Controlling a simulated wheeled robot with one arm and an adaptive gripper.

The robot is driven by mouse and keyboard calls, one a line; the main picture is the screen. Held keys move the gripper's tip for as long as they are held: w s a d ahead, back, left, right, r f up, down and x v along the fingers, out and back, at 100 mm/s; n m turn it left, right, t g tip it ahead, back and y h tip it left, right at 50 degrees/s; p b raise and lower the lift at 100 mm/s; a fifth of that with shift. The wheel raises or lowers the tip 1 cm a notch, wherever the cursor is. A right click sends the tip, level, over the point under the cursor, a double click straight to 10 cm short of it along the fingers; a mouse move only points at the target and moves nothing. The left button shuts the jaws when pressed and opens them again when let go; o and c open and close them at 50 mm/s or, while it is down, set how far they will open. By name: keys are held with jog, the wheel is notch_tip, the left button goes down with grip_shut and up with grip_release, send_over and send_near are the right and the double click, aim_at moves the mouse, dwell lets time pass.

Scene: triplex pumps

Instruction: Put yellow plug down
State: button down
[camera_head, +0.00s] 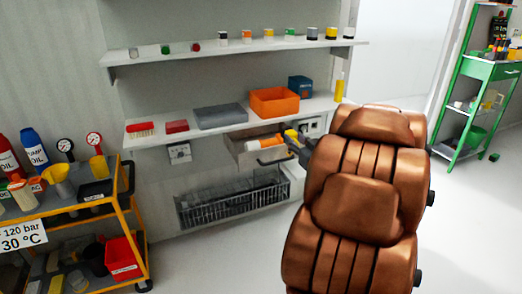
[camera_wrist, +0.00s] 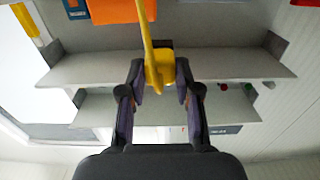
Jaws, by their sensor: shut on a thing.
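The yellow plug (camera_wrist: 160,72) is held between the two fingers of my gripper (camera_wrist: 161,88) in the wrist view. A long thin yellow part runs from it to the top edge of that view. In the head view the yellow plug (camera_head: 291,134) is a small patch beside my dark gripper (camera_head: 297,140), just below the lower shelf and behind my arm. My gripper is shut on it. The plug's far end and whether it touches anything are not clear.
The lower shelf (camera_head: 150,139) carries a grey tray (camera_head: 221,116), an orange bin (camera_head: 274,102) and a yellow bottle (camera_head: 339,87). An orange-and-white cylinder (camera_head: 265,143) is close left of my gripper. A wire basket (camera_head: 232,200) is below. A yellow cart (camera_head: 130,215) stands left.

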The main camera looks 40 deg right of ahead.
jog(key=shift+s, duration=0.5)
jog(key=p+x, duration=0.2)
jog(key=p, duration=0.1)
jog(key=shift+w, duration=0.3)
jog(key=shift+w+d+f+b, duration=0.45)
jog(key=shift+w+f+b, duration=0.3)
jog(key=shift+w, duration=1.45)
jog(key=shift+w+d+f+b, duration=0.5)
jog(key=shift+w+f, duration=0.4)
jog(key=shift+w, duration=1.25)
jog(key=shift+w+d+f+b, duration=0.4)
jog(key=shift+w+f+b, duration=0.4)
jog(key=shift+w, duration=1.4)
jog(key=shift+f, duration=0.15)
jog(key=shift+f, duration=0.3)
jog(key=shift+f, duration=0.25)
jog(key=c, duration=0.8)
grip_release()
